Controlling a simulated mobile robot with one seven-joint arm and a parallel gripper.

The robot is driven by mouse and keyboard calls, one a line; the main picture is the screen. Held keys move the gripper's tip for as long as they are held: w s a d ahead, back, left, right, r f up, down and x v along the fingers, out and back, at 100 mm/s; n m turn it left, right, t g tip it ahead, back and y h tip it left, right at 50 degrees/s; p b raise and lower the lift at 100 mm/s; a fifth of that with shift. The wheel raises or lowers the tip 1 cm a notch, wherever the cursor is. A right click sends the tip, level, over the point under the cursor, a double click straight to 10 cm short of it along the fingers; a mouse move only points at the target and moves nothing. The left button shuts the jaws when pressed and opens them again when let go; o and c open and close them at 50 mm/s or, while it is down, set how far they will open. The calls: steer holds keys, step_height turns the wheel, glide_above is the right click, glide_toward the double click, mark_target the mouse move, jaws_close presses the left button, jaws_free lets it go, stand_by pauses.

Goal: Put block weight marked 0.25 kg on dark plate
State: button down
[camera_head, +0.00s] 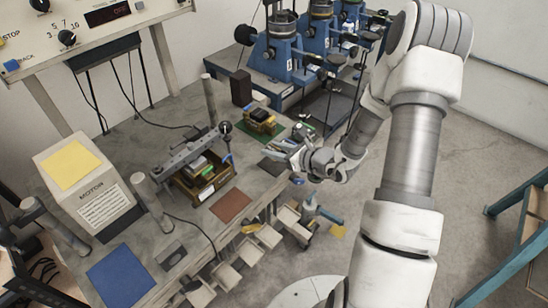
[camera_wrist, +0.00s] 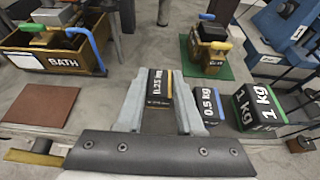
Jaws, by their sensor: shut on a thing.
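The 0.25 block weight (camera_wrist: 159,84), black with a yellow stripe on its right edge, is between the two grey fingers of my gripper (camera_wrist: 160,98) in the wrist view. My gripper is shut on it. In the head view my gripper (camera_head: 292,154) is over the right edge of the bench, by the dark plate (camera_head: 271,166). In the wrist view a dark patch shows between the fingers below the block. I cannot tell whether the block touches the plate or hangs above it.
The 0.5 kg block (camera_wrist: 211,104) stands close to the right finger, with 1 kg blocks (camera_wrist: 257,104) further right. A green plate (camera_wrist: 220,65) bearing a yellow-and-black object lies behind.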

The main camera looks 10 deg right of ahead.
mark_target(274, 165)
steer(key=shift+f, duration=1.9)
steer(key=shift+f, duration=0.2)
steer(key=c, duration=0.5)
jaws_free()
steer(key=shift+c, duration=0.2)
steer(key=shift+r, duration=0.15)
steer(key=shift+s+d+r, duration=0.1)
steer(key=shift+r, duration=0.05)
steer(key=v, duration=1.1)
steer(key=shift+s+d+b, duration=0.2)
steer(key=shift+s+b, duration=0.15)
